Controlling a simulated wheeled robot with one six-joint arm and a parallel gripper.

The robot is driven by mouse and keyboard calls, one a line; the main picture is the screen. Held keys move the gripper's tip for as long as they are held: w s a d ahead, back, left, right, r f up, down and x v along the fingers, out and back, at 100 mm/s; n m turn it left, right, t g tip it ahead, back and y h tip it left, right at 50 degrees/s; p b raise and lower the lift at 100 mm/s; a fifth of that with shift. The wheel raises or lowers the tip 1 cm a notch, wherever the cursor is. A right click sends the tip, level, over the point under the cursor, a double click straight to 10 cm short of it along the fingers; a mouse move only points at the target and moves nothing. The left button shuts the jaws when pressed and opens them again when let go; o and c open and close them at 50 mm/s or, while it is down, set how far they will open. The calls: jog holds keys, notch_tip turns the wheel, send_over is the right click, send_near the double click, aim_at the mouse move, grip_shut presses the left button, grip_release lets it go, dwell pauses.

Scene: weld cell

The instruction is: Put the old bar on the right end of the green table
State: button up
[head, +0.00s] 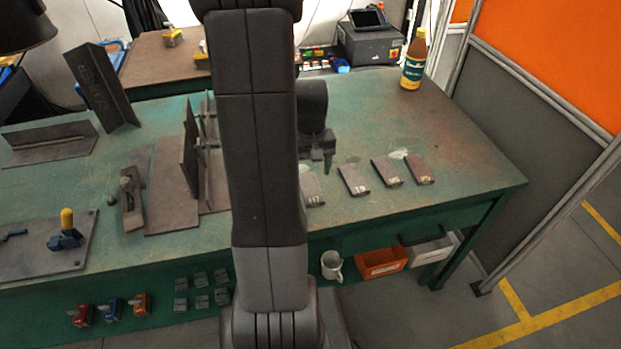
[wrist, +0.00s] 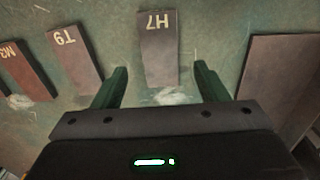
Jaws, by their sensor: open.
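Several flat dark bars lie in a row on the green table (head: 465,165). The bar marked H7 (wrist: 158,55) lies between the fingers of my gripper (wrist: 159,70) in the wrist view; I cannot tell that either finger touches it. The bar marked T9 (wrist: 74,55) and one marked M3 (wrist: 28,72) lie to its left. In the head view the H7 bar (head: 312,187) is partly behind my arm, and my open, empty gripper (head: 328,158) is just above it. Nothing visible tells which bar is the old one.
The table's right end is bare near the front corner. A bottle (head: 413,62) stands at the back right. Welded plates (head: 170,190) stand left of my arm. A grey and orange partition (head: 540,130) is right of the table. A mug (head: 331,265) and bins sit below.

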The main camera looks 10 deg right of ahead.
aim_at(310, 188)
notch_tip(310, 188, up, 7)
jog(key=shift+f, duration=0.15)
